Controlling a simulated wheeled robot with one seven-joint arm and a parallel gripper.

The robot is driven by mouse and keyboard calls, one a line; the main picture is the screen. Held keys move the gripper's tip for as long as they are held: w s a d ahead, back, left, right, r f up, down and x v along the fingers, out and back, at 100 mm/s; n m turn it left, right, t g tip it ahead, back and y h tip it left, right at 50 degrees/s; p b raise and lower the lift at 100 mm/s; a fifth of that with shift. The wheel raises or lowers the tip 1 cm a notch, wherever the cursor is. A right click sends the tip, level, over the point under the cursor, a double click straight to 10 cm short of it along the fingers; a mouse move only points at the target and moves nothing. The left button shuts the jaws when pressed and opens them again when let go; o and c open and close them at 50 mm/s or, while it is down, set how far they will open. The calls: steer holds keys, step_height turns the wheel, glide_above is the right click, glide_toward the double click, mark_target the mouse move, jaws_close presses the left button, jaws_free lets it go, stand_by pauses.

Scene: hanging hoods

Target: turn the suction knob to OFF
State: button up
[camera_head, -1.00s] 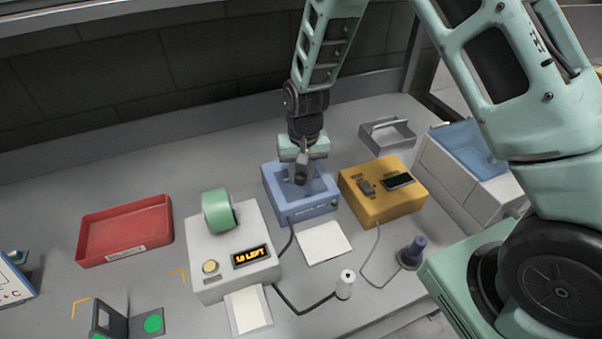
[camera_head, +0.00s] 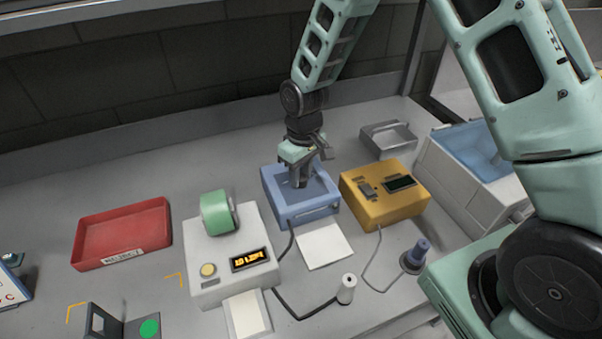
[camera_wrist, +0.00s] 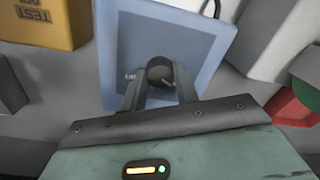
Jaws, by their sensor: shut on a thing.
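The suction knob (camera_wrist: 160,72) is a dark round knob on the top face of the blue box (camera_wrist: 115,35), which also shows in the head view (camera_head: 313,206). My gripper (camera_wrist: 158,84) is shut on the knob, with one finger on each side of it. In the head view my gripper (camera_head: 301,178) reaches down onto the box top and hides the knob. A light pointer mark shows on the knob's lower right. Small lettering beside the knob is partly covered by a finger, and I cannot read the setting.
A yellow box (camera_head: 385,207) with a switch and display stands close on the right. A white machine (camera_head: 235,272) with a green roll is on the left. A red tray (camera_head: 122,234), a metal holder (camera_head: 388,138) and cables lie around. Bare table lies behind the blue box.

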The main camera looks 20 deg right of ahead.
mark_target(303, 174)
stand_by(0.4)
steer(key=o, duration=1)
steer(key=r+b, duration=0.1)
steer(key=r, duration=1)
steer(key=r+b, duration=0.1)
steer(key=r, duration=0.5)
steer(key=shift+w+d+r+b, duration=0.25)
steer(key=shift+d+b, duration=0.1)
steer(key=shift+d, duration=0.05)
steer(key=s+a+n, duration=0.1)
steer(key=s+a, duration=0.1)
steer(key=s, duration=0.7)
steer(key=s+a+f, duration=0.1)
steer(key=s+a, duration=0.1)
steer(key=s, duration=0.7)
steer(key=s+a+n, duration=0.1)
steer(key=s+a, duration=0.2)
steer(key=s, duration=0.6)
steer(key=shift+f+n, duration=0.3)
steer(key=shift+f, duration=0.1)
